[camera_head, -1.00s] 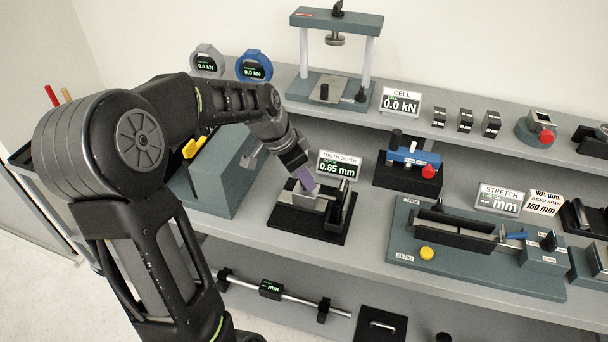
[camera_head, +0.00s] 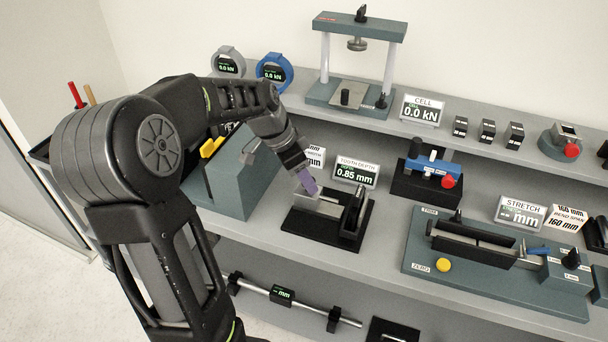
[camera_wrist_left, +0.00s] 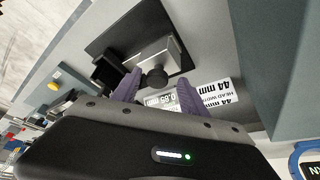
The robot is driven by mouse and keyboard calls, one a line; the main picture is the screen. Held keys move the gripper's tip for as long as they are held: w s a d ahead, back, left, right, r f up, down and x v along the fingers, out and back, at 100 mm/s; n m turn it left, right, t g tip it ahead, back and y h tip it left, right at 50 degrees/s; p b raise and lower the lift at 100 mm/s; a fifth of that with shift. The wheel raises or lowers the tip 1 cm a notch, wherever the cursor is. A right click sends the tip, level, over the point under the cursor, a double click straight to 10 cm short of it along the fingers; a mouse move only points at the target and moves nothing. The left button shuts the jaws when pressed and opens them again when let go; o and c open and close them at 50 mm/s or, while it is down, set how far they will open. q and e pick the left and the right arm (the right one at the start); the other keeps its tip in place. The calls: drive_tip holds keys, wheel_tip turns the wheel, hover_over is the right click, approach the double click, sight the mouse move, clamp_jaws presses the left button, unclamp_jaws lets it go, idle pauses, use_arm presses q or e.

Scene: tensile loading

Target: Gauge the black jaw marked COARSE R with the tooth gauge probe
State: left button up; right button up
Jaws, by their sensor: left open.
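The tooth gauge stands on the lower shelf, with a black base (camera_head: 312,232), a pale metal block (camera_head: 327,207) and a dark upright part (camera_head: 353,213). Its TOOTH DEPTH display (camera_head: 356,172) reads 0.85 mm. My left gripper (camera_head: 307,187), with purple fingers, is at the block's left end. In the left wrist view my left gripper (camera_wrist_left: 160,92) is open, its fingers apart on either side of a round black knob (camera_wrist_left: 156,78) in front of the metal block (camera_wrist_left: 150,57); contact cannot be told. I cannot read COARSE R on any part. My right gripper is not in view.
Small black labelled blocks (camera_head: 488,131) stand on the upper shelf. A blue and red device (camera_head: 432,168) and the STRETCH fixture (camera_head: 490,255) lie to the right. A teal housing (camera_head: 232,178) is close on the left. A white 44 mm sign (camera_wrist_left: 218,92) is near the fingers.

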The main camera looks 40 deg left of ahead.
use_arm(q)
drive_tip(key=shift+r, duration=0.1)
drive_tip(key=b+v, duration=0.1)
drive_tip(key=v, duration=0.6)
drive_tip(key=shift+s+r, duration=0.15)
drive_tip(key=shift+r, duration=0.1)
drive_tip(key=shift+a, duration=0.1)
